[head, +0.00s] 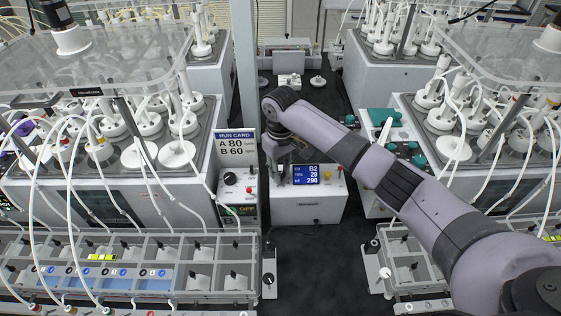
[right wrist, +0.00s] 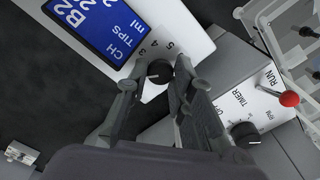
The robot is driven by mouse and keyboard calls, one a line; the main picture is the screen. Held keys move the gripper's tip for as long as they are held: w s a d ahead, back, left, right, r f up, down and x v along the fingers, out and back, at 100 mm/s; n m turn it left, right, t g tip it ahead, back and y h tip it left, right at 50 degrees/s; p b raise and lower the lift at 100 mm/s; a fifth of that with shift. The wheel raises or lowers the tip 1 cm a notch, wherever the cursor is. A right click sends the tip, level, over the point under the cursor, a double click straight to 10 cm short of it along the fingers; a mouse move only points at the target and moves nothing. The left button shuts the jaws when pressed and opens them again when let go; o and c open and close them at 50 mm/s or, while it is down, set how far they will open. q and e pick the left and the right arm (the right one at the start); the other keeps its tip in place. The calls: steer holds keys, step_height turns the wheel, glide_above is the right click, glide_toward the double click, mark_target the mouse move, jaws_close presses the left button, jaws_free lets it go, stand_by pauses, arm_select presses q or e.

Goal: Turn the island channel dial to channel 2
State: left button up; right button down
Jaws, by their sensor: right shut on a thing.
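My right gripper (head: 281,177) reaches down to the white island box (head: 310,208). In the right wrist view its two fingers (right wrist: 160,82) stand on either side of the dial, shut on it. The fingers hide part of the dial's scale. The blue display (head: 306,174) on the box reads CH B2, TIPS 29, ml 290. My left gripper is not in view.
A timer box (head: 238,190) with a black knob, red-tipped lever and RUN label stands close left of the island box. A run card (head: 236,148) reads A 80, B 60. Reactor units with hoses flank both sides. The dark floor in front of the island box is clear.

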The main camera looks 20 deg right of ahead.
steer(key=shift+m+p, duration=0.45)
steer(key=shift+m, duration=0.05)
steer(key=c, duration=1.4)
jaws_free()
steer(key=shift+o, duration=0.2)
steer(key=shift+r, duration=0.15)
steer(key=shift+a+r, duration=0.1)
steer(key=shift+r, duration=3.8)
steer(key=shift+f, duration=0.1)
